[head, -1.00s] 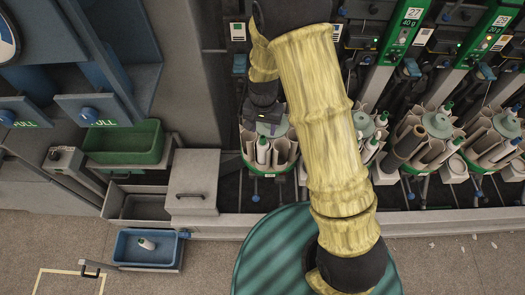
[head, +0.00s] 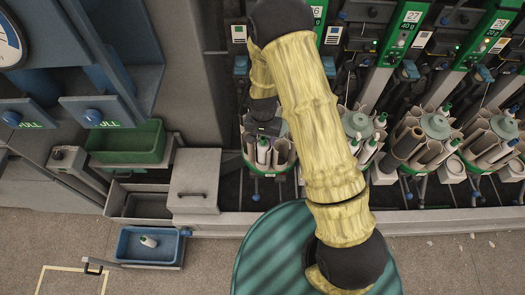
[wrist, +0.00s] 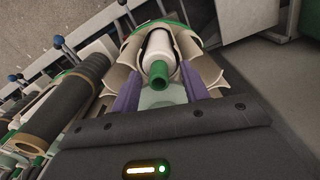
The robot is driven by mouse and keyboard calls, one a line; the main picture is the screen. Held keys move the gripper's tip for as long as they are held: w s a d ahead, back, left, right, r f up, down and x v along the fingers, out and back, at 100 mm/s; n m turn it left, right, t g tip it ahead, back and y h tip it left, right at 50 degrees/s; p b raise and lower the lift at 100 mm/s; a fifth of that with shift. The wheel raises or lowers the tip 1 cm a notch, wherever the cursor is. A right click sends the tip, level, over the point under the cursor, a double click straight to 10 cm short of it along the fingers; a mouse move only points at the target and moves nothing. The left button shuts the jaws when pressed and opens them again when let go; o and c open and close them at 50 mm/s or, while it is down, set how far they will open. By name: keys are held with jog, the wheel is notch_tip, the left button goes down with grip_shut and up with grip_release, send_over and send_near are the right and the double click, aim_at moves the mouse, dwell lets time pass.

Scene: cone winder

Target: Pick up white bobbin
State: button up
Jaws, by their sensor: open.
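The white bobbin (wrist: 159,45) with a green tip stands in a pocket of the round magazine in the wrist view, and it also shows in the head view (head: 262,146). My gripper (wrist: 161,76) has its two purple fingers apart, one on each side of the bobbin's green end. Whether the fingers touch the bobbin I cannot tell. In the head view my gripper (head: 264,131) is just above the magazine (head: 258,168). The bobbin's lower part is hidden in its pocket.
Other magazines with bobbins (head: 428,140) stand in a row to the right. A dark-wound bobbin (wrist: 65,100) is close at the left in the wrist view. A blue tray (head: 125,252) holds another white bobbin (head: 148,241). A green bin (head: 125,155) stands behind it.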

jog(key=shift+c, duration=0.3)
jog(key=shift+s, duration=0.1)
jog(key=c, duration=0.9)
jog(key=shift+d+r, duration=0.1)
notch_tip(320, 180, up, 18)
jog(key=b, duration=0.3)
dwell(0.4)
